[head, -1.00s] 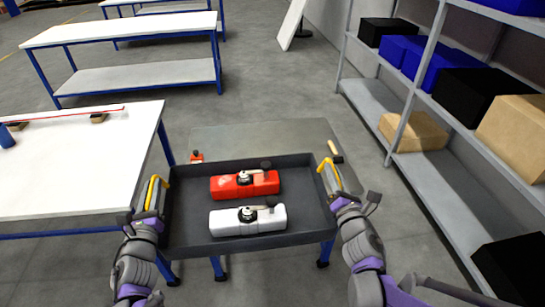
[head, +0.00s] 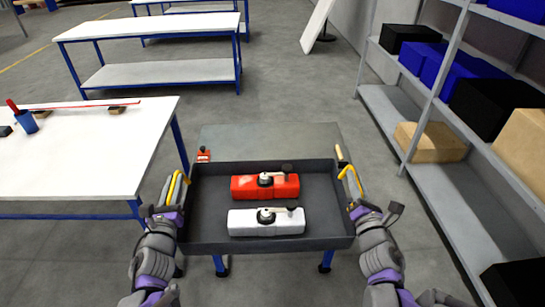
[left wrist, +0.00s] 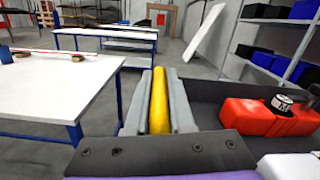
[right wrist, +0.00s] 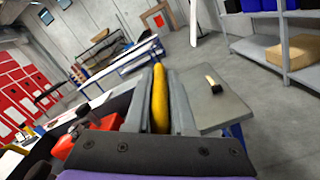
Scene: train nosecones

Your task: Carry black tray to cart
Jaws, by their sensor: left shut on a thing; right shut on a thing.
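The black tray (head: 210,221) is held level between my two grippers in the head view. A red nosecone piece (head: 249,188) and a white nosecone piece (head: 245,223) lie side by side in it, each with a dark round fitting on top. My left gripper (head: 176,190) is shut on the tray's left yellow handle (left wrist: 159,100). My right gripper (head: 349,184) is shut on the right yellow handle (right wrist: 159,98). A low grey-topped table (head: 270,138) with blue legs is just beyond the tray and partly hidden by it. I cannot tell whether this is the cart.
A white-topped table (head: 75,155) stands close on the left, with a blue cup (head: 27,121) on it. Grey shelving (head: 400,125) with black, blue and tan boxes runs along the right. A brush (right wrist: 214,85) lies on the grey top. Floor is open beyond it.

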